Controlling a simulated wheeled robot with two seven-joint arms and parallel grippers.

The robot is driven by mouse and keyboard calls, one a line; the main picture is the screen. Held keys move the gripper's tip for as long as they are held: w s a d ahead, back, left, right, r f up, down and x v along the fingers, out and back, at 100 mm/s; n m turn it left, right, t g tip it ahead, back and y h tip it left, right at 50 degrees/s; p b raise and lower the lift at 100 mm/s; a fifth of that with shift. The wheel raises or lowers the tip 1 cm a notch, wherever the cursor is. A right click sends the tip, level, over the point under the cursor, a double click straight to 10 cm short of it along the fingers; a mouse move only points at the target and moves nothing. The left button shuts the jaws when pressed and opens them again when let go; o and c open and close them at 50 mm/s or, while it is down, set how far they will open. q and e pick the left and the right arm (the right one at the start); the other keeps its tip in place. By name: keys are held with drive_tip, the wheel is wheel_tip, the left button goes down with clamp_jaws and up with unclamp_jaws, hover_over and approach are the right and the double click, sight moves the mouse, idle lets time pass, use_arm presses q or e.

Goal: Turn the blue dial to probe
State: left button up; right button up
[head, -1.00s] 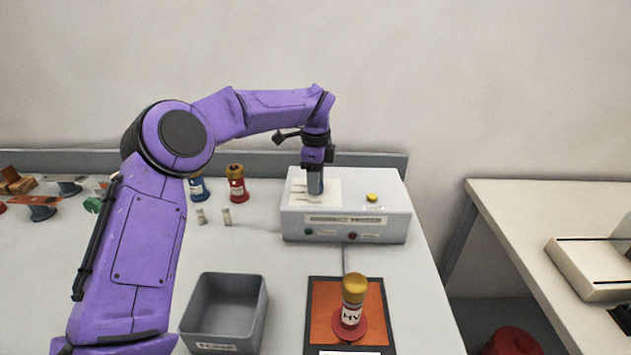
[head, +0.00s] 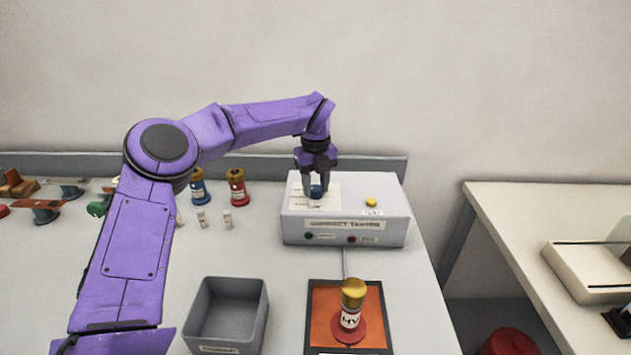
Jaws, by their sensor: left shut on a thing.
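The blue dial (head: 317,191) sits on a white plate (head: 328,203) on the left part of the top of the grey tester box (head: 346,231). My left gripper (head: 316,187) points down from above with a finger on either side of the dial, shut on it. The fingers hide part of the dial and the plate's marks, and the lettering there is too small to read. My right gripper is not in view.
A yellow button (head: 371,202) is on the box's right. In front, a bushing marked HV (head: 351,305) stands on an orange mat (head: 323,321). A grey bin (head: 262,317) is left of it. Blue (head: 198,188) and red (head: 238,188) bushings stand left of the box.

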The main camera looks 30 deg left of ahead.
use_arm(q)
drive_tip(key=m+p, duration=0.1)
drive_tip(key=m, duration=0.3)
drive_tip(key=shift+r+p, duration=0.1)
drive_tip(key=shift+p, duration=0.3)
drive_tip(key=m+p, duration=0.1)
drive_tip(key=m, duration=0.3)
drive_tip(key=shift+m+p, duration=0.3)
drive_tip(key=shift+p, duration=0.05)
drive_tip(key=shift+m, duration=0.3)
drive_tip(key=o, duration=1.1)
drive_tip(key=shift+c, duration=0.2)
